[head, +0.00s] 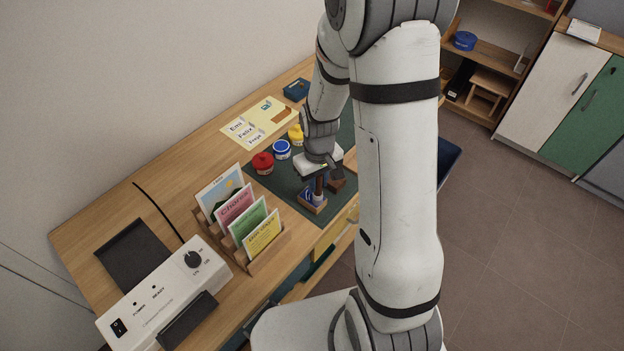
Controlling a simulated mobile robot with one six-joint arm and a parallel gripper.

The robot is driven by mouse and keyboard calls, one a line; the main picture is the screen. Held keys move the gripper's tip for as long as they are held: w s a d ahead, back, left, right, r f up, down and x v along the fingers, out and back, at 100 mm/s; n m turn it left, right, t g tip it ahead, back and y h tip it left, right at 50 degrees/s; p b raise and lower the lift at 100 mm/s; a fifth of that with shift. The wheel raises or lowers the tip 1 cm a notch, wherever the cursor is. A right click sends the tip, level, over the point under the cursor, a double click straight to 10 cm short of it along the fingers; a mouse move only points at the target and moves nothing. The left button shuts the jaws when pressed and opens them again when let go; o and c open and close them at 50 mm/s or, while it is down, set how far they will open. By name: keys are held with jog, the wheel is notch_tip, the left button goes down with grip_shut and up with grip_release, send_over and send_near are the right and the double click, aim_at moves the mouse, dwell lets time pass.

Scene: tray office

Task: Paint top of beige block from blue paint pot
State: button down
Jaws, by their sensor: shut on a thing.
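The blue paint pot (282,150) stands on a dark green mat (285,185), between a red pot (262,164) and a yellow pot (296,134). A beige block (314,208) lies near the mat's front edge, and blue shows on its top. My gripper (320,178) is just above this block, pointing down, shut on what looks like a brush. The brush is small and partly hidden by the gripper; I cannot tell whether its tip touches the block. A brown block (337,184) is just right of the gripper, partly hidden.
A card rack (240,246) with several cards stands left of the mat. A white box with a knob (165,297) is at the near left. A yellow sheet with name labels (262,117) lies behind the pots. My arm hides the mat's right part.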

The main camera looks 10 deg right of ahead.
jog(key=shift+s+d, duration=0.3)
jog(key=shift+s, duration=0.05)
notch_tip(320, 180, up, 8)
jog(key=p, duration=0.5)
